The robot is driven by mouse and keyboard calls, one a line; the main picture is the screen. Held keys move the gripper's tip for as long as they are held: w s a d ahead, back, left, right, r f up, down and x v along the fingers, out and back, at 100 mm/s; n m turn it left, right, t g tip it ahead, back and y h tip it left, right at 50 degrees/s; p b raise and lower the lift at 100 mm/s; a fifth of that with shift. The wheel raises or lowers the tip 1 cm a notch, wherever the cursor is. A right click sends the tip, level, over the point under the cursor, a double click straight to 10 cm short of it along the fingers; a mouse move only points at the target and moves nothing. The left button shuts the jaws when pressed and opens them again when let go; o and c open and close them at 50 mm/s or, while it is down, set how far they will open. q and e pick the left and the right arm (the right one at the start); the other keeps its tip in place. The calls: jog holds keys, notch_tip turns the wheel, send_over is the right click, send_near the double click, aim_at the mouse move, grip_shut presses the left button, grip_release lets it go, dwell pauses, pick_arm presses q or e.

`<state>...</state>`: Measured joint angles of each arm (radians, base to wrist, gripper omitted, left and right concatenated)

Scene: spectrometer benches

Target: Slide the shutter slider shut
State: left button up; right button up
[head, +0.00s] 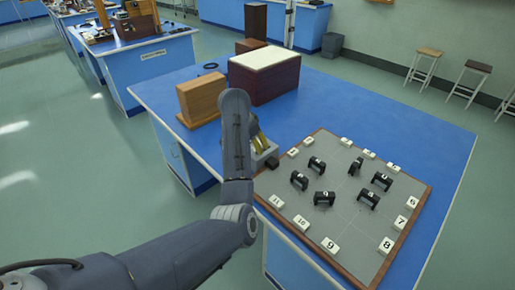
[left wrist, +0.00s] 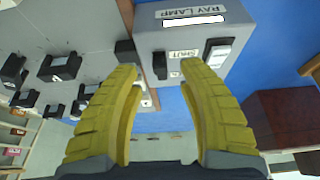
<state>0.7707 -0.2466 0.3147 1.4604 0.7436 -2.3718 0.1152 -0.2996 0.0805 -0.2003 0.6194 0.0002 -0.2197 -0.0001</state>
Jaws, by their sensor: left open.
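The grey ray lamp box (left wrist: 195,38) fills the top middle of the left wrist view, with a RAY LAMP label and a smaller SHUT label. A dark upright piece (left wrist: 160,66), likely the shutter slider, sits beside the SHUT label. Its exact position along its track cannot be told. In the head view my left gripper (head: 261,143) is over the lamp (head: 266,158), mostly hidden by my arm.
A grey board with a wooden rim (head: 428,200) holds several black blocks and white number tiles right of the lamp. A brown box with a pale top (head: 270,78) and a wooden block (head: 201,98) stand behind. The blue bench top (head: 420,135) is clear at the back right.

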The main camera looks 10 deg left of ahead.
aim_at(252, 156)
pick_arm(q)
jog(key=shift+v, duration=2.1)
jog(key=shift+f, duration=0.1)
